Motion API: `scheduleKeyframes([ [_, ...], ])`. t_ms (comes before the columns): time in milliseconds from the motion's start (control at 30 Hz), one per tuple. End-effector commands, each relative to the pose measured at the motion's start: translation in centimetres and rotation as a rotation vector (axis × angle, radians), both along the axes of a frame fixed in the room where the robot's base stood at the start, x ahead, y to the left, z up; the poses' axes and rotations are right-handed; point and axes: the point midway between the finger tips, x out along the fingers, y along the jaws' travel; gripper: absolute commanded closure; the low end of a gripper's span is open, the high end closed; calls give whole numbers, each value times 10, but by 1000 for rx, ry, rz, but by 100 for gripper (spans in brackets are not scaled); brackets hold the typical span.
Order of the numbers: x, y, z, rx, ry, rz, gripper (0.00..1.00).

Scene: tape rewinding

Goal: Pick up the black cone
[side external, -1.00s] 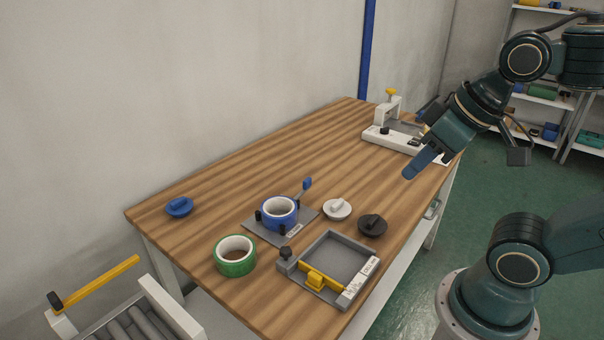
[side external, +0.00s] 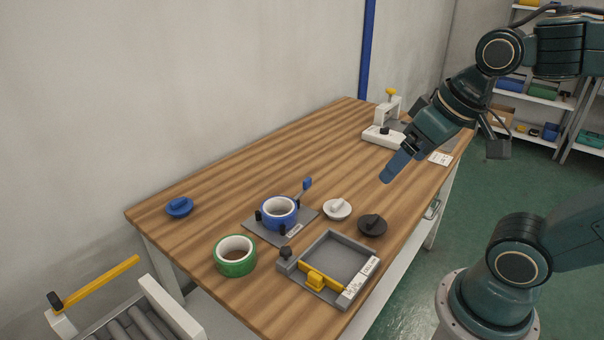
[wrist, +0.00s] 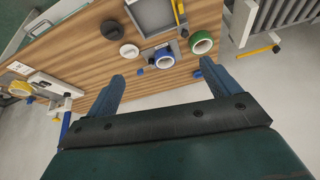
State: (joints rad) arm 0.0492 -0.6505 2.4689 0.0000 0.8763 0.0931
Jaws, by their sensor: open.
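The black cone (side external: 372,225) is a dark round disc with a raised grip. It rests on the wooden table (side external: 230,190), near its front edge, beside a white cone (side external: 337,209) of similar shape. In the wrist view the black cone (wrist: 111,30) lies beyond my fingers, toward the top. My gripper (side external: 391,172) is above the table, up and slightly right of the black cone and apart from it. In the wrist view my gripper (wrist: 160,72) has its two blue fingers spread with nothing between them.
A blue tape roll (side external: 279,212) sits on a grey fixture. A green tape roll (side external: 234,255) and a grey tray (side external: 337,257) with a yellow clamp are nearby. A blue cone (side external: 179,207) lies far left. A white clamp device (side external: 383,137) stands at the table's far end.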

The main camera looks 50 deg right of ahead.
Motion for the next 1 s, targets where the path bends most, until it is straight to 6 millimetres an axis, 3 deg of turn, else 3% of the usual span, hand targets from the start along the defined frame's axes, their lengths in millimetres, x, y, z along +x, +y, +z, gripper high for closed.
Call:
scheduleKeyframes([
  [467,64,-52,-37,142,148,-494,12],
  [1000,108,-133,-120,278,291,-1086,12],
])
